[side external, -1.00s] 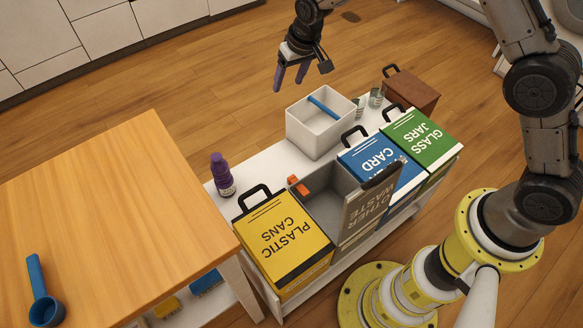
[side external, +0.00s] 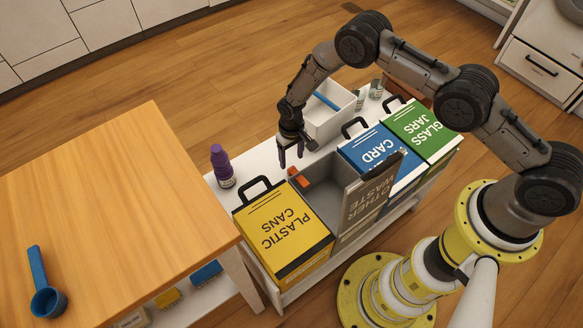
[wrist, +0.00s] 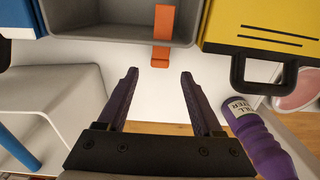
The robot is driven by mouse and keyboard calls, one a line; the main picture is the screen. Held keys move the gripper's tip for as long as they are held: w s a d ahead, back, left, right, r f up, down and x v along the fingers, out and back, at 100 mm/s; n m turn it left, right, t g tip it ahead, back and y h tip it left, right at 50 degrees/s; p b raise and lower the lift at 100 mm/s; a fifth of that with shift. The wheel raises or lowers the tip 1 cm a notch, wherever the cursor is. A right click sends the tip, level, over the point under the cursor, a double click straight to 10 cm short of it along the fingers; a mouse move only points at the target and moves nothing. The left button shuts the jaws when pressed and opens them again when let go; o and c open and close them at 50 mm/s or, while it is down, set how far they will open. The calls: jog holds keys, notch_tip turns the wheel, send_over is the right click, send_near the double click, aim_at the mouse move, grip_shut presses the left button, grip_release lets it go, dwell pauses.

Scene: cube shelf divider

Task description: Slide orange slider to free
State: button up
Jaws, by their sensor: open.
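The orange slider (side external: 298,182) is at the rear left corner of the open grey OTHER WASTE bin (side external: 325,198). In the wrist view the orange slider (wrist: 163,24) shows as a strip inside the bin wall, with a small orange tab outside the rim below it. The bin's lid (side external: 372,200) stands raised on its front side. My gripper (side external: 290,160) points down just behind the bin, close to the slider. In the wrist view my gripper (wrist: 159,78) is open and empty, its purple fingers apart and in line with the orange tab, not touching it.
The yellow PLASTIC CANS box (side external: 282,236) is left of the bin; the blue CARD box (side external: 375,150) is right. A purple bottle (side external: 222,168) stands behind the yellow box. A white open container (side external: 330,122) with a blue-handled item is behind the bins. A wooden table (side external: 120,200) is at left.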

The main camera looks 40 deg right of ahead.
aim_at(292, 168)
jog(key=shift+f, duration=3.2)
grip_shut()
